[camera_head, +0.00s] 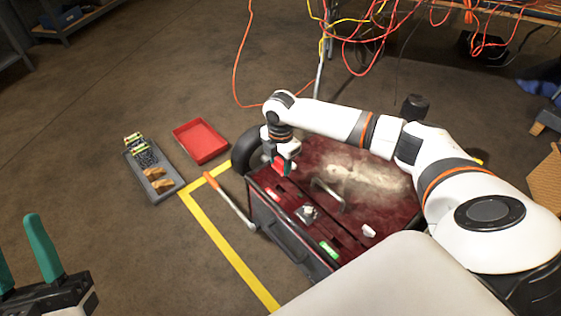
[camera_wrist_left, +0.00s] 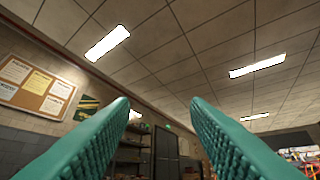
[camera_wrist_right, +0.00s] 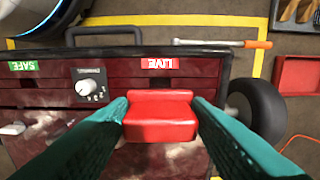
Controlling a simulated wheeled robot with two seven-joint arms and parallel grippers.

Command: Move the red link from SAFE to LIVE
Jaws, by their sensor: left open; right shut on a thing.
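The red link (camera_wrist_right: 160,115) is between the fingertips of my right gripper (camera_head: 284,158), which is shut on it. It also shows in the head view (camera_head: 280,167), at the far-left end of the dark red charger box (camera_head: 345,225). In the right wrist view it is just below the red LIVE label (camera_wrist_right: 158,63). I cannot tell whether it touches the panel. The green SAFE label (camera_wrist_right: 22,66) is at the other end of the panel, also in the head view (camera_head: 329,249). My left gripper (camera_head: 18,245) is open and empty, away from the box.
A white knob (camera_wrist_right: 87,87) sits between the labels. A metal handle (camera_head: 328,190) rises from the box top. An orange-handled lever (camera_head: 232,203), a red tray (camera_head: 200,141) and a grey tray (camera_head: 153,168) lie left of the box. Orange cables (camera_head: 400,20) hang behind.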

